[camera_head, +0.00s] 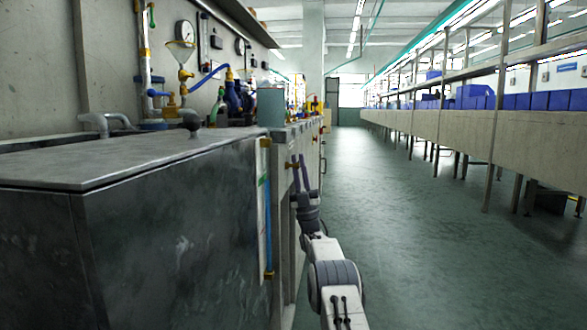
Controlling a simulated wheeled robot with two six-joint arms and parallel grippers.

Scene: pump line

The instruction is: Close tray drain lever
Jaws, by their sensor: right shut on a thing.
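My right gripper (299,165) is at the aisle-side face of the pump line bench, just beyond the near metal tank. Its two dark fingers point up and away from me. A small brass-coloured part (289,165), which looks like the tray drain lever, shows at the left finger. The gripper is shut on it, but the fingers hide most of it, so its angle cannot be told. My left gripper is not in view.
The grey metal tank (180,235) fills the left foreground, with a blue sight tube (268,225) on its side. Gauges, a funnel (181,50) and blue pipes stand behind it. The green floor aisle (430,240) is clear; shelves with blue bins (475,97) line the right.

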